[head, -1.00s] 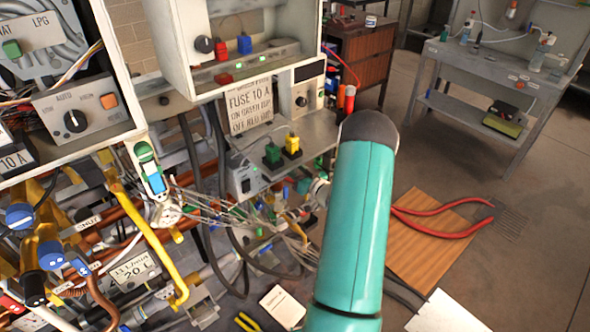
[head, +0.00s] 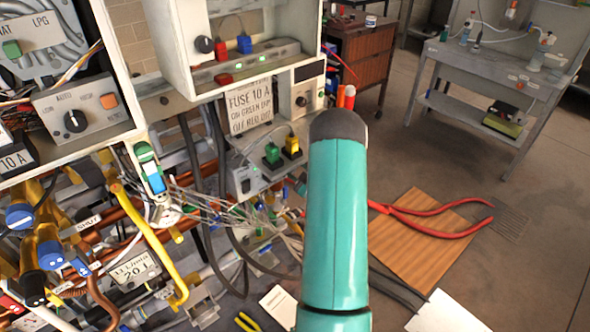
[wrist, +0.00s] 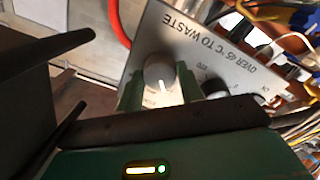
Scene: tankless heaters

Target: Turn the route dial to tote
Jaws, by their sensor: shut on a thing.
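In the wrist view, a round grey knob (wrist: 160,73) with a white pointer mark sits on a grey panel (wrist: 203,42) lettered "OVER 45 °C TO WASTE". The pointer mark is toward the lower side of the knob in the picture. My gripper (wrist: 158,88) has a green finger on each side of this knob and is shut on it. The small lettering around the knob is too unclear to read, and "tote" is not legible. In the head view, my teal arm hides the gripper and the knob.
A second, black knob (wrist: 215,88) sits close beside the gripped one. Loose wires (head: 225,212) hang near my arm. A grey workbench (head: 490,85) stands at the back right.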

